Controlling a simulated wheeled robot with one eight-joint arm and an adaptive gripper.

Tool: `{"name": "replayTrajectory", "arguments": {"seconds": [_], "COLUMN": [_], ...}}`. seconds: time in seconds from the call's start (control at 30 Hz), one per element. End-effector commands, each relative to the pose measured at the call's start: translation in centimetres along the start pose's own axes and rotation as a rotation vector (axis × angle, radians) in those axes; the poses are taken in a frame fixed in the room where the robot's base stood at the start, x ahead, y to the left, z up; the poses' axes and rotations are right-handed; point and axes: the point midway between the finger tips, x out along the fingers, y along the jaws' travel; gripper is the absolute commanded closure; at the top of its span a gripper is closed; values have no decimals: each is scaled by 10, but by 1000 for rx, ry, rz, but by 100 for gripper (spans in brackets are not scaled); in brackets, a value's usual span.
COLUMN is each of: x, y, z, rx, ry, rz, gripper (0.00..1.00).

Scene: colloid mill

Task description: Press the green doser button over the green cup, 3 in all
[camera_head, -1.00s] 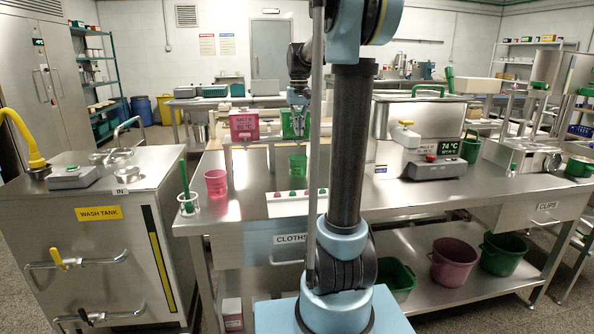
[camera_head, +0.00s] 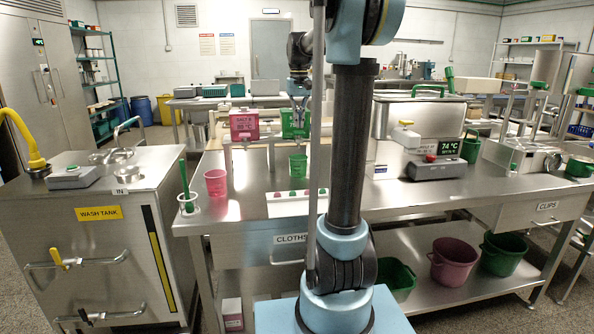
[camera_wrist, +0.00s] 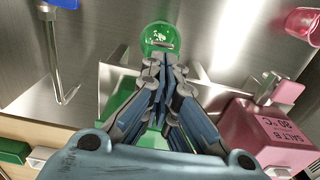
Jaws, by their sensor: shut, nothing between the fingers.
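The green doser (camera_head: 290,124) stands on a rack on the steel table, beside the pink doser (camera_head: 244,126). The green cup (camera_head: 298,164) stands upright below the green doser. In the wrist view the green cup (camera_wrist: 160,38) lies just past my fingertips, with pale specks inside. My gripper (camera_head: 299,122) is shut and empty, pointing down at the green doser. In the wrist view my gripper (camera_wrist: 163,66) covers most of the green doser (camera_wrist: 115,103). The button is hidden, and I cannot tell whether the fingers touch it.
A pink cup (camera_head: 215,183) stands front left of the dosers. The pink doser (camera_wrist: 268,135) is close beside my fingers in the wrist view. A white panel with coloured buttons (camera_head: 296,201) lies at the table's front. A scale-like unit (camera_head: 434,167) stands right.

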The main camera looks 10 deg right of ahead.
Motion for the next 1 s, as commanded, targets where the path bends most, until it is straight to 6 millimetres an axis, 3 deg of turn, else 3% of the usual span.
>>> {"name": "replayTrajectory", "arguments": {"seconds": [0.47, 1.0], "x": [1, 16], "y": [0, 0], "z": [0, 0], "rx": [0, 0], "ry": [0, 0], "rz": [0, 0], "gripper": [100, 100]}}
